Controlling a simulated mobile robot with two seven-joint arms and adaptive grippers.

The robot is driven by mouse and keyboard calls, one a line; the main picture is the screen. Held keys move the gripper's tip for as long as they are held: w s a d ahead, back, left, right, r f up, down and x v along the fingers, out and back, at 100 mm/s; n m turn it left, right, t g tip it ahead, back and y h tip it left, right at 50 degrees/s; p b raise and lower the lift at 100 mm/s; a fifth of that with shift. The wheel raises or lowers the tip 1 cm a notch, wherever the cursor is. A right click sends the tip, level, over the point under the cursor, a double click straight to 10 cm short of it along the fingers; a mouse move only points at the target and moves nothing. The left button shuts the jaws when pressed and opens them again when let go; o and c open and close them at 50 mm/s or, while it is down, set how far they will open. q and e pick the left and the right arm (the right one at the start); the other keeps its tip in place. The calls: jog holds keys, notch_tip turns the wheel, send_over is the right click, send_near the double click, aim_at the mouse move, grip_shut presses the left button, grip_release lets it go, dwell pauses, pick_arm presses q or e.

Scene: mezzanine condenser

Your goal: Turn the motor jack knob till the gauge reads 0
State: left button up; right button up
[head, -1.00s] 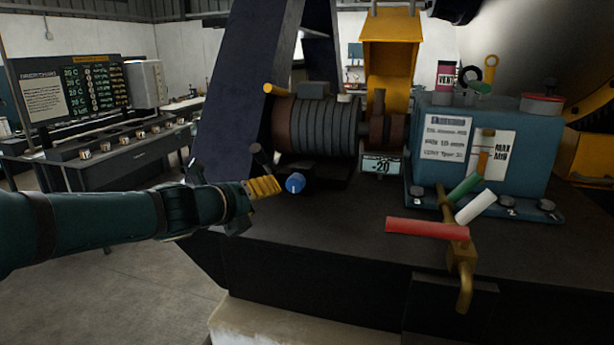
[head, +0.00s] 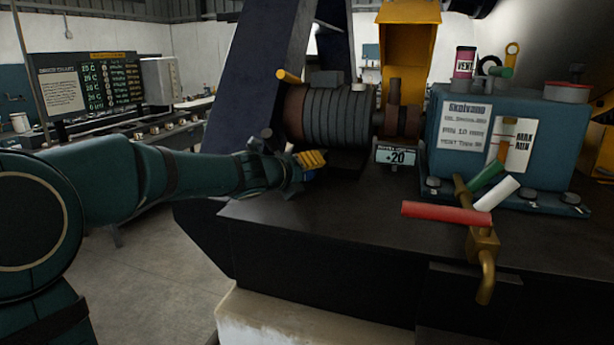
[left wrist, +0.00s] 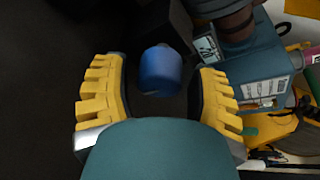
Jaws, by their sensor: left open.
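The blue motor jack knob (left wrist: 161,70) sits between the open yellow fingers of my left gripper (left wrist: 158,95) in the left wrist view, with a dark gap on each side. In the head view my left gripper (head: 312,163) covers most of the knob, and only a bit of blue (head: 308,174) shows. The gauge (head: 397,156) below the motor's coupling reads +20 in the head view. The ribbed motor (head: 340,118) stands behind the knob. My right gripper is not in view.
To the right stands a blue box (head: 530,135) with labels and bolts. In front of it are a red bar (head: 447,210), a white one (head: 496,193) and a brass pipe (head: 484,245). The dark bench top (head: 340,215) in front of the motor is clear.

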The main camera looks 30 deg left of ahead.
pick_arm(q)
jog(key=shift+w+f, duration=0.15)
jog(key=shift+w, duration=0.35)
jog(key=c, duration=0.9)
jog(key=shift+c, duration=0.2)
